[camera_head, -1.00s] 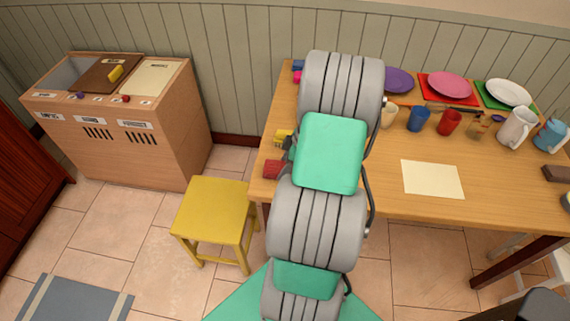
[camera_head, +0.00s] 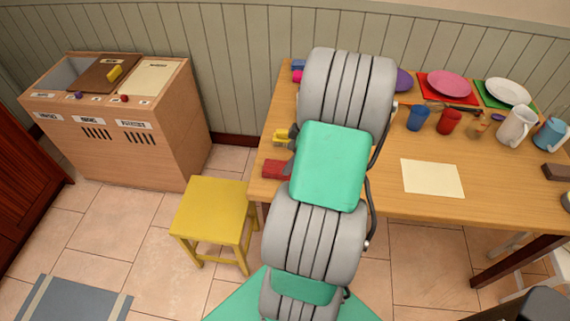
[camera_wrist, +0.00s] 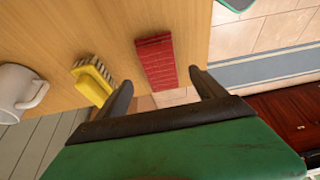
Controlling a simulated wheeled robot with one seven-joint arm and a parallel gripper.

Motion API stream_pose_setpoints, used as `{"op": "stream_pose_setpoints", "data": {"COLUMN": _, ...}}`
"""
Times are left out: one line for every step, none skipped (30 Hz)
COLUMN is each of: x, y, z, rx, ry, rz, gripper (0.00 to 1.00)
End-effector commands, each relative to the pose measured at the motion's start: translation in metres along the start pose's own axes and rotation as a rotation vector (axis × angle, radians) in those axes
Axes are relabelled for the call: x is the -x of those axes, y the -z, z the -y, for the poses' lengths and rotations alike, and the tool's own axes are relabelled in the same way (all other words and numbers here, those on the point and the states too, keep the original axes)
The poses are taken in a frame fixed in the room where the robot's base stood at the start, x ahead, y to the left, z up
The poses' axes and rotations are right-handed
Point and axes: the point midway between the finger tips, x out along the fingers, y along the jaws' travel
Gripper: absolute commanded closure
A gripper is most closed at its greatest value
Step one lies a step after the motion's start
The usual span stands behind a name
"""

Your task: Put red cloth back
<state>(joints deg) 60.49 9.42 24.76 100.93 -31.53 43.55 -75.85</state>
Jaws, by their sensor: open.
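The red cloth (camera_wrist: 157,60) lies flat on the wooden table near its edge, seen in the wrist view as a narrow folded strip. In the head view the red cloth (camera_head: 276,169) shows at the table's left edge, partly hidden by my arm. My gripper (camera_wrist: 164,88) is open and empty in the wrist view. Its two dark fingers are spread, with the near end of the cloth between and just beyond the tips. I cannot tell the height of the fingers above the table.
A yellow brush (camera_wrist: 92,80) lies left of the cloth in the wrist view, close to one finger. A white mug (camera_wrist: 20,92) stands farther left. In the head view, a yellow stool (camera_head: 215,208) stands beside the table (camera_head: 400,205), with cups and plates at the back.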

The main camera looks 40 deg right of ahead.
Motion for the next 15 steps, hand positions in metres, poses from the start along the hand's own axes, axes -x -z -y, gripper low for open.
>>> {"op": "stream_pose_setpoints", "data": {"x": 0.013, "y": -0.001, "z": -0.002, "rx": -0.001, "ry": -0.006, "rz": 0.000, "gripper": 0.20}}
{"op": "stream_pose_setpoints", "data": {"x": 0.021, "y": -0.001, "z": -0.001, "rx": -0.001, "ry": -0.006, "rz": 0.001, "gripper": 0.20}}
{"op": "stream_pose_setpoints", "data": {"x": 0.031, "y": -0.001, "z": -0.001, "rx": 0.000, "ry": -0.004, "rz": 0.000, "gripper": 0.20}}
{"op": "stream_pose_setpoints", "data": {"x": 0.038, "y": -0.001, "z": -0.001, "rx": -0.001, "ry": -0.004, "rz": 0.000, "gripper": 0.20}}
{"op": "stream_pose_setpoints", "data": {"x": 0.044, "y": -0.001, "z": -0.001, "rx": -0.002, "ry": -0.003, "rz": 0.001, "gripper": 0.20}}
{"op": "stream_pose_setpoints", "data": {"x": 0.052, "y": -0.001, "z": -0.001, "rx": -0.001, "ry": -0.003, "rz": 0.000, "gripper": 0.20}}
{"op": "stream_pose_setpoints", "data": {"x": 0.056, "y": -0.001, "z": 0.000, "rx": 0.000, "ry": -0.001, "rz": 0.000, "gripper": 0.20}}
{"op": "stream_pose_setpoints", "data": {"x": 0.060, "y": -0.001, "z": 0.000, "rx": -0.001, "ry": 0.000, "rz": 0.000, "gripper": 0.20}}
{"op": "stream_pose_setpoints", "data": {"x": 0.064, "y": 0.000, "z": 0.000, "rx": -0.001, "ry": 0.000, "rz": -0.001, "gripper": 0.20}}
{"op": "stream_pose_setpoints", "data": {"x": 0.066, "y": 0.000, "z": 0.000, "rx": -0.001, "ry": 0.001, "rz": -0.001, "gripper": 0.20}}
{"op": "stream_pose_setpoints", "data": {"x": 0.068, "y": 0.000, "z": 0.000, "rx": -0.001, "ry": 0.002, "rz": 0.000, "gripper": 0.20}}
{"op": "stream_pose_setpoints", "data": {"x": 0.069, "y": 0.000, "z": 0.001, "rx": -0.001, "ry": 0.002, "rz": 0.000, "gripper": 0.20}}
{"op": "stream_pose_setpoints", "data": {"x": 0.070, "y": 0.001, "z": 0.001, "rx": -0.001, "ry": 0.002, "rz": 0.001, "gripper": 0.20}}
{"op": "stream_pose_setpoints", "data": {"x": 0.070, "y": 0.004, "z": 0.002, "rx": -0.003, "ry": 0.003, "rz": 0.003, "gripper": 0.20}}
{"op": "stream_pose_setpoints", "data": {"x": 0.069, "y": 0.012, "z": 0.004, "rx": -0.008, "ry": 0.004, "rz": 0.009, "gripper": 0.20}}
